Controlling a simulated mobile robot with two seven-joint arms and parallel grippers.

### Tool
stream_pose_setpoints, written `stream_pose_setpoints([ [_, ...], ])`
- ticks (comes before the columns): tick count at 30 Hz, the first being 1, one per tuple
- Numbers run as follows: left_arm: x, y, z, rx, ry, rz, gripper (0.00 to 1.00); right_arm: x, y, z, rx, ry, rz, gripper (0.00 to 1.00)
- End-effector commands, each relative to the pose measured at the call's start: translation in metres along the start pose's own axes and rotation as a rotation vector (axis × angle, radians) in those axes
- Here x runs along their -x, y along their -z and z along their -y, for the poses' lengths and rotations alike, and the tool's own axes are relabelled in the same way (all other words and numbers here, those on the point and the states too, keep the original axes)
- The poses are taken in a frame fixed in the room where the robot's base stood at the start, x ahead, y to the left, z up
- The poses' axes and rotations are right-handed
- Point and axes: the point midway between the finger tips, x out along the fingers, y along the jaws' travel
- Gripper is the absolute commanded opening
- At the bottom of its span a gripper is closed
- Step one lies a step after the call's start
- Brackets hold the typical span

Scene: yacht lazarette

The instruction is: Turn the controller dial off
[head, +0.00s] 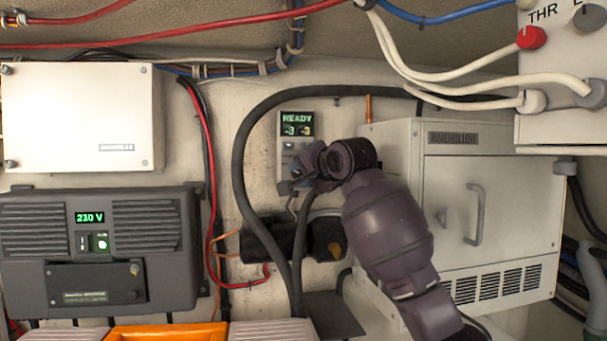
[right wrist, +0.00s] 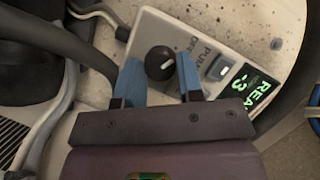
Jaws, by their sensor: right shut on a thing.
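The controller (head: 297,145) is a small light-grey panel on the back wall, with a lit display reading READY. In the right wrist view, the controller (right wrist: 207,45) carries a round black dial (right wrist: 158,62) with a short white pointer mark. Lettering beside the dial is partly legible, with "PUM" and "OFF" showing. My right gripper (right wrist: 158,78) has its two blue fingers on either side of the dial and is shut on it. In the head view, my right gripper (head: 292,184) covers the controller's lower part and hides the dial. My left gripper is not in view.
A thick black hose (head: 240,165) loops around the controller. A grey metal cabinet (head: 450,215) stands close on the right, beside my right arm. A dark 230 V unit (head: 150,240) and a white box (head: 80,115) are on the left.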

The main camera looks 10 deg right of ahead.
Motion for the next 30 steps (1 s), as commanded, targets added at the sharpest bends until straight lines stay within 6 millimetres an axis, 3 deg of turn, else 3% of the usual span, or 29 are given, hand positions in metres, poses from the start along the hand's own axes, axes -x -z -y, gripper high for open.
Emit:
stream_pose_setpoints([
  [9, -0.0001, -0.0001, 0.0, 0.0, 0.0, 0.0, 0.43, -0.0002, -0.0003, 0.0005, 0.114, -0.049, 0.0, 0.1],
  [26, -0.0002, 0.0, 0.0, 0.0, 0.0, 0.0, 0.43, -0.0002, -0.0004, 0.0006, 0.137, -0.058, 0.0, 0.1],
  [27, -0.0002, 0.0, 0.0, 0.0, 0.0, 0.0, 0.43, -0.0002, -0.0004, 0.0006, 0.137, -0.058, 0.0, 0.4],
  [30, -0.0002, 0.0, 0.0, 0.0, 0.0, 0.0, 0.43, -0.0002, -0.0003, 0.0007, 0.136, -0.057, 0.0, 0.56],
])
